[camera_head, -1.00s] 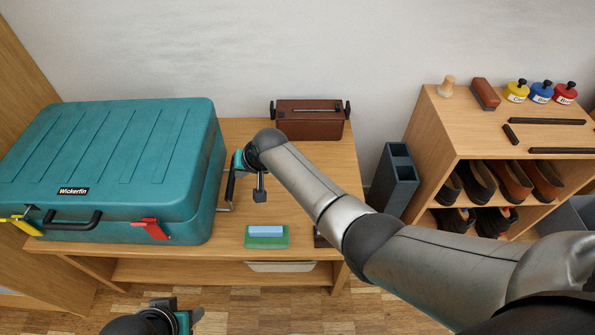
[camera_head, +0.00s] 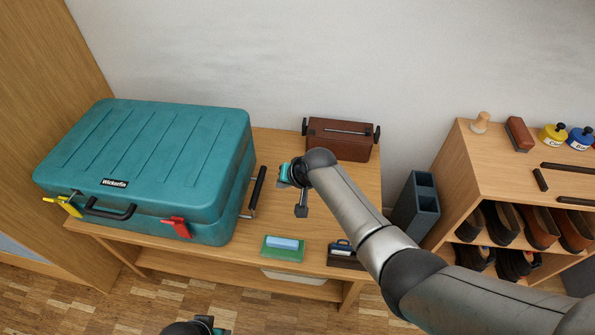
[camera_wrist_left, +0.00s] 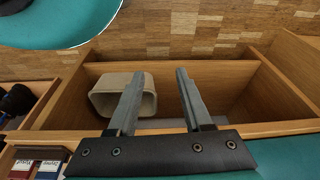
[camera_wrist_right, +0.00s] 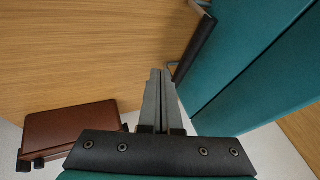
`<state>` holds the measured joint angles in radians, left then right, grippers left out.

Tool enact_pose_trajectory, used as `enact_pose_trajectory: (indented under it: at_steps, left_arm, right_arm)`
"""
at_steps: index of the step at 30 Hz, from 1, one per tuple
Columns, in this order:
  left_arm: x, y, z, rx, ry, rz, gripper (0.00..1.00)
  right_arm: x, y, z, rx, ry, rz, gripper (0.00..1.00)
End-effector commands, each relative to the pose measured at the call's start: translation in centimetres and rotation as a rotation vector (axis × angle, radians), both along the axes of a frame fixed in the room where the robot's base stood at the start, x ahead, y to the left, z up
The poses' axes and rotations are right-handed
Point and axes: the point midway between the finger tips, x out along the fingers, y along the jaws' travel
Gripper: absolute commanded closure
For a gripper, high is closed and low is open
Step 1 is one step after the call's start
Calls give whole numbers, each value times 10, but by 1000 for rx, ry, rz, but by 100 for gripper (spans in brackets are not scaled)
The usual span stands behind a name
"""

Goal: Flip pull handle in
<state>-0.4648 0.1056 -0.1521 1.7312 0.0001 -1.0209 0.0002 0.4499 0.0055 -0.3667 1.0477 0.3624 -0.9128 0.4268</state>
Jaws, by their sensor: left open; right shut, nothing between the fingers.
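The teal suitcase (camera_head: 150,160) lies flat on the wooden bench. Its pull handle, a dark bar (camera_head: 259,187) on a thin metal arm, sticks out beside the suitcase's right side. The bar also shows at the upper right of the right wrist view (camera_wrist_right: 196,46). My right gripper (camera_wrist_right: 160,72) is shut and empty, with its fingertips close to the bar's near end; contact cannot be told. In the head view, its hand is just right of the bar. My left gripper (camera_wrist_left: 156,75) is open and empty, above an open wooden compartment with a beige bin (camera_wrist_left: 125,95).
A brown box (camera_head: 340,139) stands at the bench's back right. A shoe shelf (camera_head: 470,165) and dark grey holder (camera_head: 416,207) stand right.

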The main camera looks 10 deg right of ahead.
Motion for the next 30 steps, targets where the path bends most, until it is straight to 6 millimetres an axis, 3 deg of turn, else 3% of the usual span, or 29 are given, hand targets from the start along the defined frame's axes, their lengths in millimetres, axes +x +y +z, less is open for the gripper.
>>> enact_pose_trajectory:
  at_steps: [15,30]
  left_arm:
    - [-25,16,-45,21,27,-5,50]
    - [-57,41,-75,45,28,-7,50]
  right_arm:
    - [-15,-12,30,-1,0,-2,100]
    - [-30,-22,57,-1,-1,-2,100]
